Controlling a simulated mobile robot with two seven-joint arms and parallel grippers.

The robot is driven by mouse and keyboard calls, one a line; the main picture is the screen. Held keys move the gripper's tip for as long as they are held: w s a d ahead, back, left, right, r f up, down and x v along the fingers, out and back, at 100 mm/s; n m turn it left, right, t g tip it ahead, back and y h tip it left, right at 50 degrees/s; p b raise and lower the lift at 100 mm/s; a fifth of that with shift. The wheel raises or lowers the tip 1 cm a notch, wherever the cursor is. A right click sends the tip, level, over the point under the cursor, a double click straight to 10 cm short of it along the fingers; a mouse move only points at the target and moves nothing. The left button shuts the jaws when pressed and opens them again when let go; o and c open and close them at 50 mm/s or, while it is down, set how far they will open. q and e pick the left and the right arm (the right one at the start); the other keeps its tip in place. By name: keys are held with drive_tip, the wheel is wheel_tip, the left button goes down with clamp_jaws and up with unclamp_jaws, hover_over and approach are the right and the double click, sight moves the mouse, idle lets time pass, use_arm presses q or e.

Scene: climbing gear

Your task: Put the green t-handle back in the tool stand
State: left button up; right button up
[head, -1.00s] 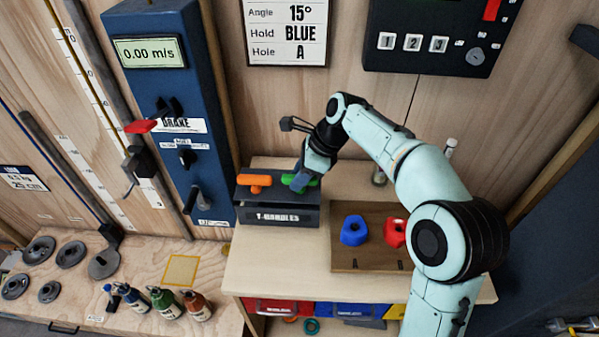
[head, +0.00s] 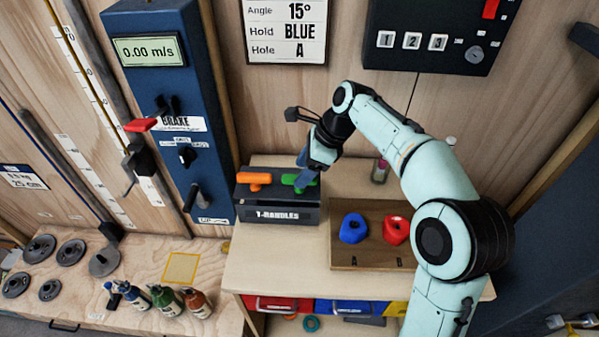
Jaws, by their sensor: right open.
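The green t-handle (head: 289,179) sits in the tool stand (head: 262,216), a dark box labelled T-HANDLES, to the right of the orange t-handle (head: 254,180). Its bar is level and close to the stand's top, and its right part is near my fingers. How deep it is seated is hidden. My right gripper (head: 302,187) is open at the right end of the green handle, with its fingers pointing down and to the left. I cannot tell whether a finger touches the handle. My left gripper is out of view.
A wooden tray (head: 373,260) with a blue hold (head: 353,228) and a red hold (head: 396,230) lies right of the stand. A small bottle (head: 380,172) stands behind it. Several bottles (head: 163,297) and round weights (head: 70,253) are on the left bench. The blue brake column (head: 165,110) rises behind.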

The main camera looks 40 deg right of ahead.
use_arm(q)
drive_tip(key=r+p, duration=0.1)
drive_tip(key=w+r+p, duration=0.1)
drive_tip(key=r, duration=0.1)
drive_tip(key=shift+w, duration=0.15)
use_arm(e)
drive_tip(key=v, duration=1)
drive_tip(key=shift+d+r, duration=0.15)
drive_tip(key=shift+r, duration=0.15)
